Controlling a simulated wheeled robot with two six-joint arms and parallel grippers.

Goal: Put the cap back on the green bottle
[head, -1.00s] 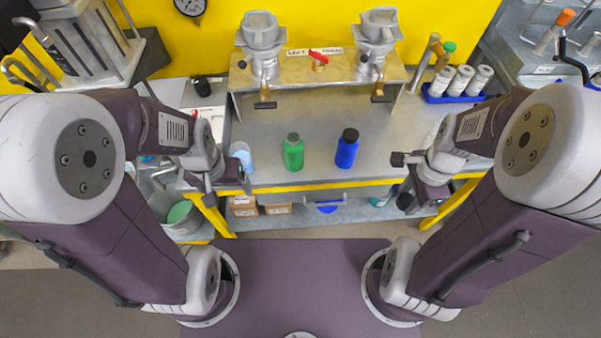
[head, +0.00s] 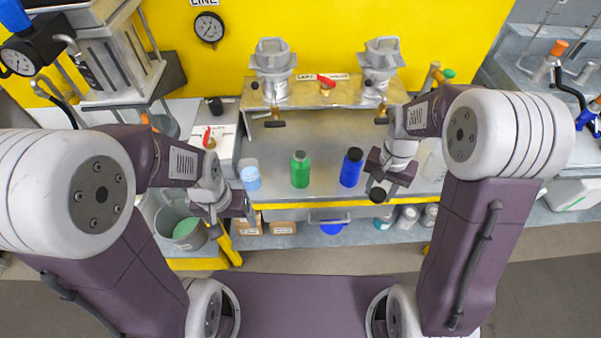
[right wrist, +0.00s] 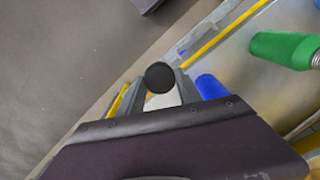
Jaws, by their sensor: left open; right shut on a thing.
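The green bottle (head: 300,170) stands upright on the grey bench. In the right wrist view, the green bottle (right wrist: 285,48) shows a bare threaded neck at the right edge. My right gripper (head: 380,190) is shut on a round black cap (right wrist: 160,77), held at its fingertips in front of the bench edge, to the right of and nearer than the bottles. My left gripper (head: 232,226) is open and empty, left of the green bottle and near the bench's front edge.
A blue bottle (head: 351,170) with a black top stands between the green bottle and my right gripper. A metal stand (head: 325,95) with two valve fittings is behind. The bench between the bottles is clear.

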